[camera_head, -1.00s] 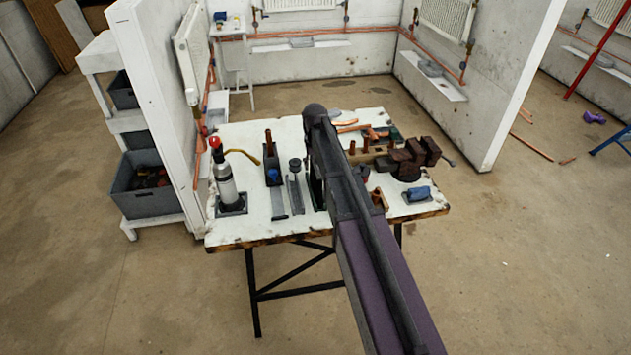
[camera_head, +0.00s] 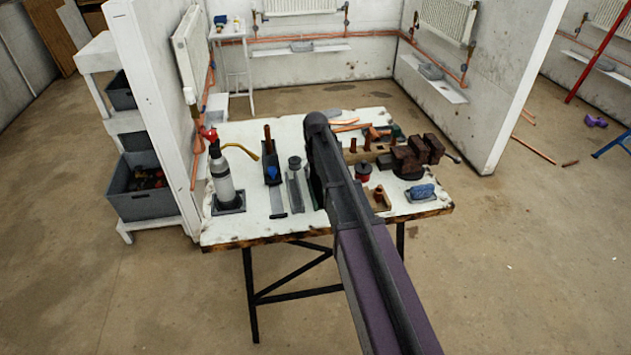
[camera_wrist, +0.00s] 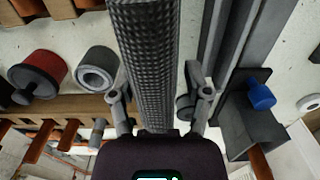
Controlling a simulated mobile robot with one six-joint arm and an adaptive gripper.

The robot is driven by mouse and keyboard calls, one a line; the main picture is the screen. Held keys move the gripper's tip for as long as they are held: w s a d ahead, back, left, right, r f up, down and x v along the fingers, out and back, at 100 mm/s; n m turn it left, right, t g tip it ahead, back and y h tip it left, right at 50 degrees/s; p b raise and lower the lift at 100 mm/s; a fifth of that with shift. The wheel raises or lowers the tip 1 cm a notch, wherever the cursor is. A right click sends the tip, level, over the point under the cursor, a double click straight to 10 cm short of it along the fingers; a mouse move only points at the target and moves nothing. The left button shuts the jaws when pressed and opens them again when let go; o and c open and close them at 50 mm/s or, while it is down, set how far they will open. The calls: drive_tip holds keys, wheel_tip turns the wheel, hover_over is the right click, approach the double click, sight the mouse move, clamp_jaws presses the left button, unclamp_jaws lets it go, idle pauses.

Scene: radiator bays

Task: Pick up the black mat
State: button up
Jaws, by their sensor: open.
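The black mat (camera_wrist: 146,55) shows in the wrist view as a long dark strip with a woven-looking texture, running from the top edge down between my fingers. My gripper (camera_wrist: 158,96) is open, with one finger on each side of the mat and a gap visible on the right. The mat's lower end is hidden behind my gripper body. In the head view my arm covers the middle of the table, so my gripper and most of that spot are hidden.
The white worktable (camera_head: 240,232) is crowded. A gas torch bottle (camera_head: 223,180) and a grey metal channel (camera_head: 297,190) stand left of my arm. A vise (camera_head: 408,160) and a blue-topped block (camera_head: 422,192) are on the right. A red-and-black round piece (camera_wrist: 38,75) lies left of the mat.

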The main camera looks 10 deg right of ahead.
idle(0.5)
clamp_jaws()
